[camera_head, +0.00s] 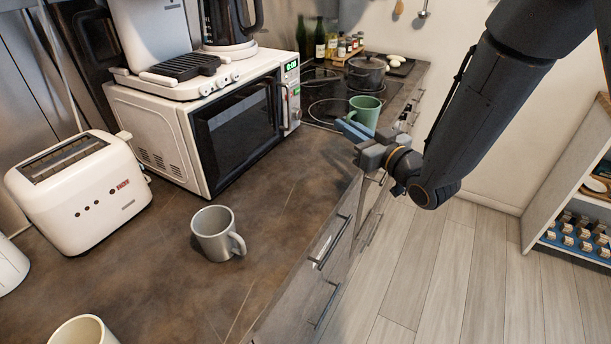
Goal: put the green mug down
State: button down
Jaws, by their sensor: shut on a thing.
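The green mug (365,112) is upright near the front edge of the counter, by the stove end. My gripper (356,130) is at the near side of the mug and shut on it, with its blue-grey fingers against the mug's lower part. The mug's base is partly hidden behind the fingers. I cannot tell whether the base touches the surface or is held above it. The brown counter (270,215) runs from the lower left to the back, with bare room in front of the microwave.
A grey mug (217,234) stands on the counter, and a cream mug (82,332) is at the bottom left. A toaster (80,190) and a microwave (205,125) line the wall side. A pot (366,74) sits on the stove (325,112) behind the green mug.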

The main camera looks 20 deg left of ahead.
jog(key=s+a+n+g+y, duration=0.2)
jog(key=s+a+n+g, duration=0.15)
jog(key=s+a, duration=0.4)
jog(key=shift+g, duration=0.55)
jog(key=shift+a+f+p, duration=0.15)
jog(key=shift+f+p, duration=0.2)
jog(key=shift+f, duration=1.95)
jog(key=shift+a+f+p, duration=0.15)
jog(key=shift+f+p, duration=0.2)
jog(key=shift+f, duration=1.9)
jog(key=shift+f, duration=0.15)
jog(key=c, duration=2.3)
grip_release()
jog(key=shift+f, duration=0.1)
jog(key=o, duration=0.4)
jog(key=shift+o, duration=0.2)
jog(key=shift+r, duration=0.2)
